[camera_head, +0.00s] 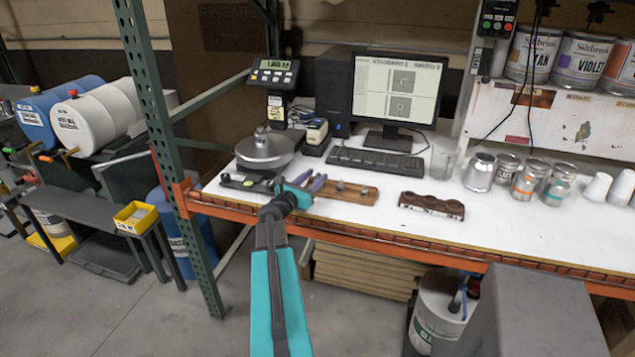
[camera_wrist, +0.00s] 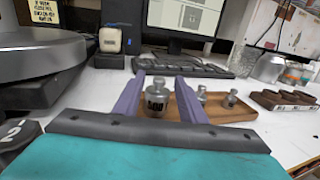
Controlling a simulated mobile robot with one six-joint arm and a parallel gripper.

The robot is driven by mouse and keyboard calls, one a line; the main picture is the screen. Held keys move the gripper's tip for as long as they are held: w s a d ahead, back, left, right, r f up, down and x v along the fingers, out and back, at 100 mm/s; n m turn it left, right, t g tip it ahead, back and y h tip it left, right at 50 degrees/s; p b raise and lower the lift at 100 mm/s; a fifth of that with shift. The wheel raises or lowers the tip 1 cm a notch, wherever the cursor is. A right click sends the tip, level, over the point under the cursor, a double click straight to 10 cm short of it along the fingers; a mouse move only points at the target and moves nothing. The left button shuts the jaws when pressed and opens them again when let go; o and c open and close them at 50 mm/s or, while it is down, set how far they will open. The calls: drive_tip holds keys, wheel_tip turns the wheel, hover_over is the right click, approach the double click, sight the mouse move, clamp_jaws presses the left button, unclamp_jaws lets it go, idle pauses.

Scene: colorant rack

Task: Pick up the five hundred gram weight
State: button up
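The silver weight (camera_wrist: 157,101) with dark, blurred number marks stands upright at the left part of a wooden tray in the wrist view. My gripper (camera_wrist: 161,80) is open, its two purple fingers on either side of this weight; I cannot tell whether they touch it. In the head view my gripper (camera_head: 311,181) is at the left end of the wooden tray (camera_head: 325,197) and hides the weight there. Two smaller silver weights, a middle one (camera_wrist: 201,96) and a right one (camera_wrist: 230,99), stand on the tray to the right.
A balance (camera_head: 264,151) with a metal weight (camera_head: 260,138) on its pan stands to the left. Behind are a keyboard (camera_head: 376,161) and a monitor (camera_head: 397,88). A brown holder (camera_head: 431,206) and several cans are to the right on the white bench (camera_head: 390,182).

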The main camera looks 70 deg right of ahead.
drive_tip(key=shift+p+x, duration=0.45)
drive_tip(key=shift+x, duration=1.05)
clamp_jaws()
